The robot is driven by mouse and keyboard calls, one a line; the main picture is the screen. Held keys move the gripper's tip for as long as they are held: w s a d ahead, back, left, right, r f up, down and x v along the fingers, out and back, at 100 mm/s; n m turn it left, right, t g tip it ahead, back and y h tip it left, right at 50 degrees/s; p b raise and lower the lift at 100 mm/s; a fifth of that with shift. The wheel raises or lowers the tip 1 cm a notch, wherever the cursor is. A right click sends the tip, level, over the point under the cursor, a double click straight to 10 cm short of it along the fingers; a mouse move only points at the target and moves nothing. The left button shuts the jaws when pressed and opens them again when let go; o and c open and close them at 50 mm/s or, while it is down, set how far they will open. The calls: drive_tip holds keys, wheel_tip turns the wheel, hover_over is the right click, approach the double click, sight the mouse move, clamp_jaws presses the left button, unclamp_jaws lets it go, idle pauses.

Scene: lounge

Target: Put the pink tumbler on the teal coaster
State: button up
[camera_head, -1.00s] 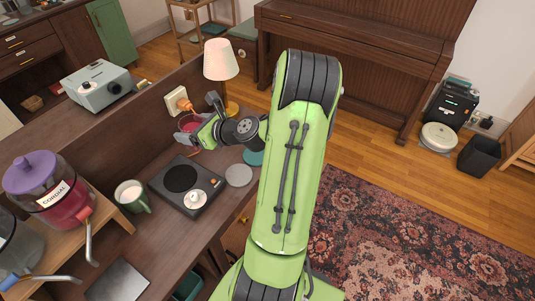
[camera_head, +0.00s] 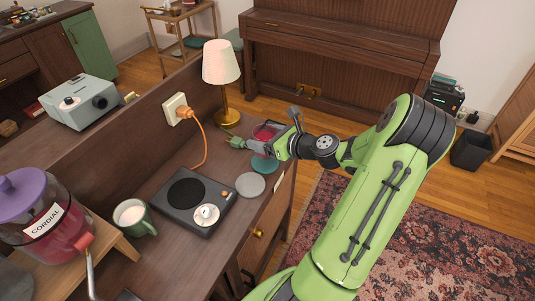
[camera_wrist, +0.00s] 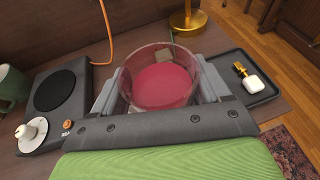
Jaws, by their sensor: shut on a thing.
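The pink tumbler, a clear glass with pink-red contents (camera_head: 267,131), is held upright in my gripper (camera_head: 258,145). In the wrist view the tumbler (camera_wrist: 163,83) sits between the two grey jaws, shut on its sides. The teal coaster (camera_head: 264,165) lies near the right edge of the wooden counter, just below the gripper in the head view. It does not show in the wrist view. The tumbler's base is hidden, so I cannot tell its height above the counter.
A grey coaster (camera_head: 251,185) lies beside the teal one. A hot plate (camera_head: 195,200), a green mug (camera_head: 134,217) and a cordial dispenser (camera_head: 45,225) stand to the left. A lamp (camera_head: 222,75) stands behind. A dark tray (camera_wrist: 244,75) with small items is right in the wrist view.

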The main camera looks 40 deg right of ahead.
wheel_tip(320, 180, down, 4)
drive_tip(key=shift+b, duration=0.85)
drive_tip(key=shift+r, duration=0.1)
drive_tip(key=shift+a, duration=0.1)
drive_tip(key=o, duration=1.3)
drive_tip(key=shift+o, duration=0.2)
